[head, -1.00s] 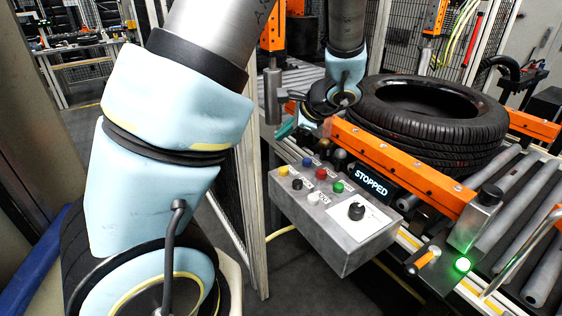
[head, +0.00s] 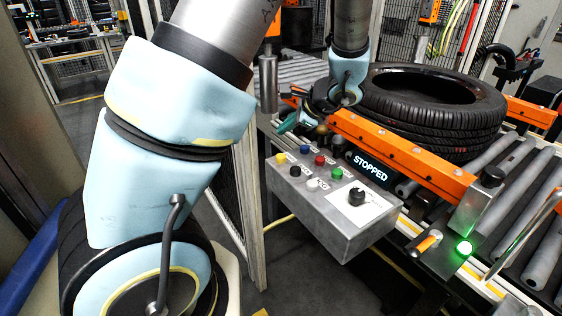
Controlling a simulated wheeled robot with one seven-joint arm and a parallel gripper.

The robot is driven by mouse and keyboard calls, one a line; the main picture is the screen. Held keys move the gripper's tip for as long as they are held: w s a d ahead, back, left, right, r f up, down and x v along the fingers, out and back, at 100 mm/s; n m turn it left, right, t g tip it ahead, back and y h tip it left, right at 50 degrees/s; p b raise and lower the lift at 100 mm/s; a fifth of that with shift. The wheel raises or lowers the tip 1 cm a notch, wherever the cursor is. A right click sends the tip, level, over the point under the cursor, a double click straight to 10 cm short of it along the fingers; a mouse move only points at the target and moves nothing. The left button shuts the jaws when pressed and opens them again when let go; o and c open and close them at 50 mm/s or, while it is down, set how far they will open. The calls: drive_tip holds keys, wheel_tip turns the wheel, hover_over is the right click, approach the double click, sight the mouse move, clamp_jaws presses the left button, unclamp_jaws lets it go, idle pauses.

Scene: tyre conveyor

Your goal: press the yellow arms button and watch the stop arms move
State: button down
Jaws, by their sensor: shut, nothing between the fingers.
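The yellow button (head: 281,159) is at the upper left corner of the grey control box (head: 335,222), in the head view. My gripper (head: 288,123) is shut and empty, its teal fingertips above and slightly right of the yellow button and apart from it. The wrist hides part of the area behind the box. A long orange bar (head: 400,155), which may be a stop arm, lies along the near side of the conveyor, in front of the black tyre (head: 430,115). The display (head: 371,169) reads STOPPED.
The box also has blue (head: 305,149), red (head: 320,160), green (head: 337,174), black (head: 295,171) and white (head: 311,184) buttons and a black knob (head: 356,197). A green lamp (head: 464,248) glows at right. A mesh fence panel (head: 245,190) stands left of the box.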

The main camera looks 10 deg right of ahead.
sight(285, 157)
drive_tip(key=shift+f+b, duration=1.85)
drive_tip(key=shift+f, duration=0.8)
drive_tip(key=shift+f, duration=0.1)
drive_tip(key=shift+f+b, duration=0.3)
drive_tip(key=shift+b, duration=0.15)
drive_tip(key=shift+f+b, duration=0.45)
drive_tip(key=shift+f, duration=0.05)
drive_tip(key=shift+r, duration=0.15)
idle(0.5)
drive_tip(key=shift+r+p, duration=0.65)
drive_tip(key=shift+r, duration=0.1)
drive_tip(key=shift+r+p, duration=1.9)
drive_tip(key=shift+r, duration=0.7)
